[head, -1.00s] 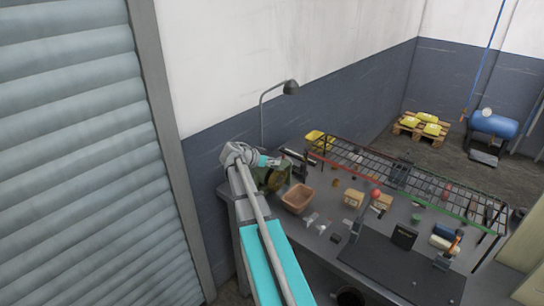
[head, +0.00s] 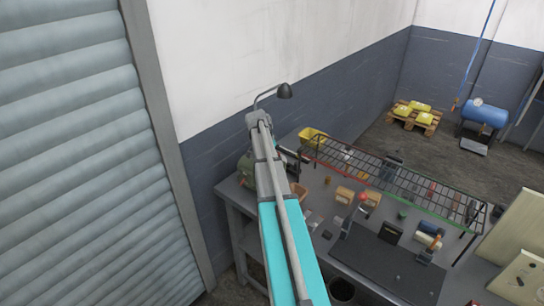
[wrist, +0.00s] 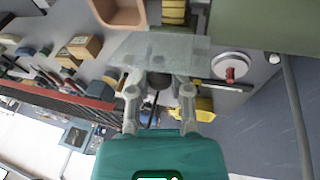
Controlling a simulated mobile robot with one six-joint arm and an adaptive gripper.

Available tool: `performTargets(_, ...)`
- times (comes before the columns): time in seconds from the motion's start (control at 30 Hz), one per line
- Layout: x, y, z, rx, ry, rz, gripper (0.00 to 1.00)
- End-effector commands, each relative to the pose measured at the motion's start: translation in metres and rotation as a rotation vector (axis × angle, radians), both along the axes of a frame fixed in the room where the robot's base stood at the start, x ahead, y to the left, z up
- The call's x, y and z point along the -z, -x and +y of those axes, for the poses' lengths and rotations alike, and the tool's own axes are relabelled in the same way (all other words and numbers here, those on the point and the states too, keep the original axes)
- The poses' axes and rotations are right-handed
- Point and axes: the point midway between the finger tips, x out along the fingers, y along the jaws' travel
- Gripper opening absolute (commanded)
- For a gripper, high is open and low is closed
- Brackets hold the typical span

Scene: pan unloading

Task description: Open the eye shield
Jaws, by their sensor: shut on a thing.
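The eye shield (wrist: 160,47) is a clear, greyish pane in the upper middle of the wrist view. My gripper (wrist: 160,84) reaches up to its near edge and is shut on it, with the fingers partly behind the pane. The green grinder body (wrist: 265,25) is at the upper right of the wrist view. In the head view the green grinder (head: 246,168) stands at the left end of the bench, left of my arm. My arm hides the gripper and the shield there.
A brown bin (wrist: 118,14) is close to the shield's upper left. A yellow bin (wrist: 202,110) is beside my gripper in the wrist view. In the head view a wire rack (head: 400,180) runs along the bench (head: 225,190), and a lamp (head: 284,91) stands behind my arm.

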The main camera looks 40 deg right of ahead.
Motion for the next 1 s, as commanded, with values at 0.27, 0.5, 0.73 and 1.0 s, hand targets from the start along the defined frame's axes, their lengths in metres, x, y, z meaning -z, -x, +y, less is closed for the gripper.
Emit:
performTargets(0.27, 0.0042, -0.0012, -0.0084, 0.002, -0.168, 0.028, 0.00)
performTargets(0.5, 0.0052, -0.0007, -0.0089, -0.001, -0.226, 0.039, 0.00)
performTargets(0.73, 0.0051, -0.0002, -0.0085, 0.000, -0.233, 0.040, 0.00)
performTargets(1.0, 0.0050, -0.0002, -0.0085, 0.000, -0.232, 0.040, 0.45)
